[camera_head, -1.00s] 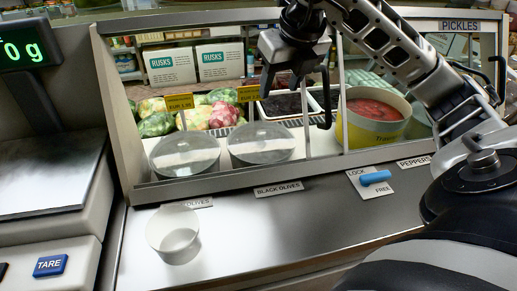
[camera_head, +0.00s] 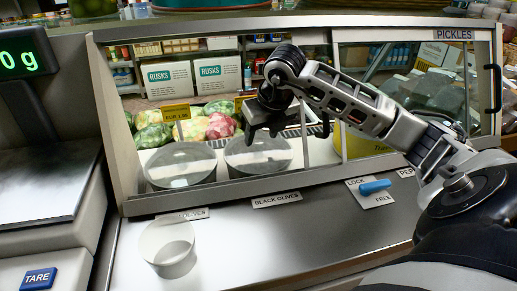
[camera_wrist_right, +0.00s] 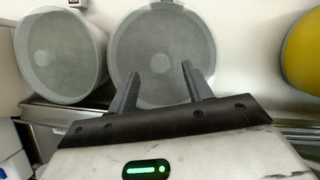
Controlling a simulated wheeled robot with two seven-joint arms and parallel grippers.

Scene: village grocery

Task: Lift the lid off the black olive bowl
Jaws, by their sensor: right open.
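The black olive bowl (camera_head: 258,162) stands in the counter case behind the BLACK OLIVES label (camera_head: 276,200). Its greyish, see-through round lid (camera_wrist_right: 185,38) has a small knob (camera_wrist_right: 160,63) in the middle. The lid appears seated on the bowl. My right gripper (camera_head: 263,136) is over the bowl in the head view, open and empty. In the right wrist view its two fingertips (camera_wrist_right: 160,68) stand either side of the knob; I cannot tell whether they touch the lid. The gripper hides part of the far rim. My left gripper is not in view.
A similar lidded bowl (camera_head: 180,168) stands close on the left. A yellow tub (camera_head: 365,146) is to the right, partly behind my arm. The case's front edge (camera_head: 225,190) and a blue lock lever (camera_head: 375,187) lie nearer. An empty white cup (camera_head: 168,247) stands on the counter.

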